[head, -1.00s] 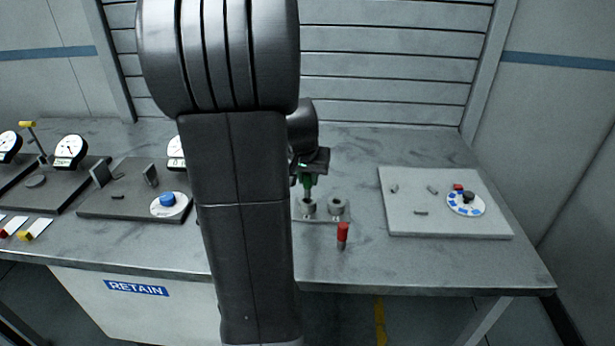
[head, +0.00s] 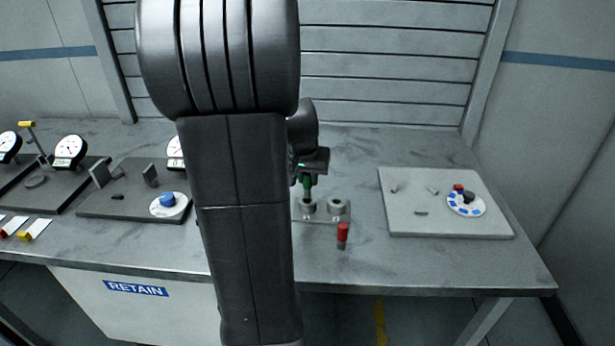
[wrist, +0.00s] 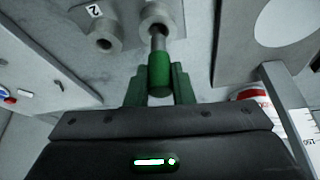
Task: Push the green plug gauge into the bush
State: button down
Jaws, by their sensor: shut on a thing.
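The green plug gauge (head: 307,187) is upright in my gripper (head: 308,179), above the left of two grey bushes (head: 308,207). In the wrist view the green handle (wrist: 160,72) sits between my gripper's green fingers (wrist: 160,88), which are shut on it. Its grey pin points at that bush (wrist: 157,14), and the tip appears to be in the mouth of the bore. I cannot tell how deep it is.
A second bush (head: 337,206) stands to the right, also in the wrist view (wrist: 103,36) near a "2" label. A red plug gauge (head: 343,232) stands just in front. A pale board (head: 400,222) with a dial lies at right, with bare table between.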

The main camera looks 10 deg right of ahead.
aim_at(307, 188)
jog(key=shift+f, duration=0.15)
jog(key=shift+f+b, duration=0.35)
jog(key=shift+b, duration=0.05)
jog(key=shift+f+b, duration=1.35)
jog(key=shift+f, duration=0.2)
jog(key=c, duration=1.2)
grip_release()
jog(key=v, duration=1.3)
jog(key=shift+s+a+r+p, duration=0.1)
jog(key=shift+s+r+p, duration=0.1)
jog(key=shift+r+p, duration=0.15)
jog(key=shift+f, duration=0.15)
